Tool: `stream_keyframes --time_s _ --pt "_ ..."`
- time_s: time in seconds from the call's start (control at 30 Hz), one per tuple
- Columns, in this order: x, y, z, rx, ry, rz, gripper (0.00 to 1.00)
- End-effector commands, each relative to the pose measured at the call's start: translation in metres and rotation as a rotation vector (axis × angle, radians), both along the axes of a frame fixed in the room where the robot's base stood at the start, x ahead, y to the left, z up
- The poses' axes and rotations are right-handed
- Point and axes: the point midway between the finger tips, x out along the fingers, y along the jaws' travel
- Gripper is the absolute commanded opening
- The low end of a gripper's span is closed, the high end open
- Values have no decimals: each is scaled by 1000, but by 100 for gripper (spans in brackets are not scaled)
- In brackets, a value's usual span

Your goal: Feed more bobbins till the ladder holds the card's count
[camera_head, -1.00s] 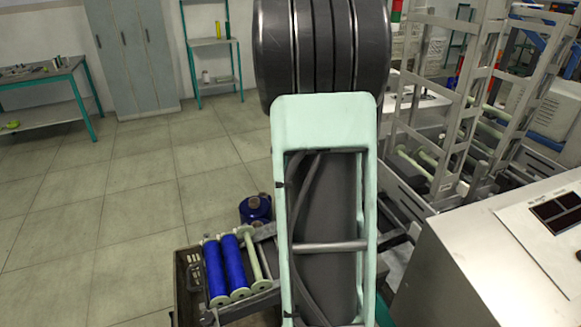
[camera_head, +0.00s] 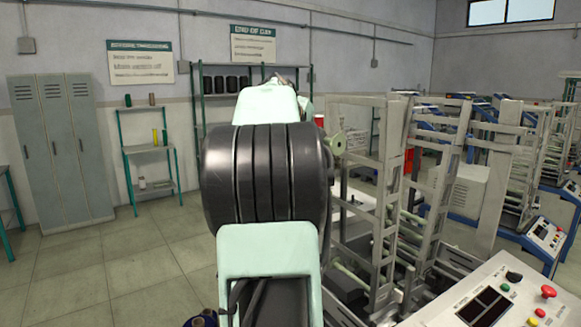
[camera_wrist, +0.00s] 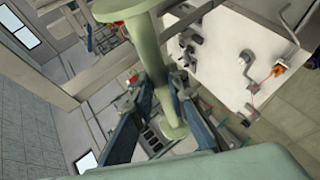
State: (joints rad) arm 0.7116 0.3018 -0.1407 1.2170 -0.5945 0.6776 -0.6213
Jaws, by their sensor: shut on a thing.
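My gripper (camera_wrist: 161,104) is shut on a pale green bobbin (camera_wrist: 148,48) in the wrist view. The blue-grey fingers lie on either side of its narrow shaft, with flanges above and below. The ladder's grey upright frame (camera_head: 392,190) stands to the right, with pale rods low inside.
A control panel (camera_head: 490,300) with a red button and dark display is at the lower right. Open floor (camera_head: 130,260) lies to the left, before lockers (camera_head: 62,150) and a shelf (camera_head: 150,150). In the wrist view a white panel (camera_wrist: 235,45) carries metal hooks.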

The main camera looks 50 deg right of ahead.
Motion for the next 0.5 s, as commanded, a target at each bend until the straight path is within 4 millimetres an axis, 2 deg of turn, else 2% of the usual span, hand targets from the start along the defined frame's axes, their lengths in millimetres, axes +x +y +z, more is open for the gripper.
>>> stream_keyframes --time_s 0.03,0.1,0.5 --pt "-8 -8 25 -30 2 -11 0" --pt "-19 -16 51 -68 9 -25 0" --pt "-87 -51 188 -248 52 -133 0"
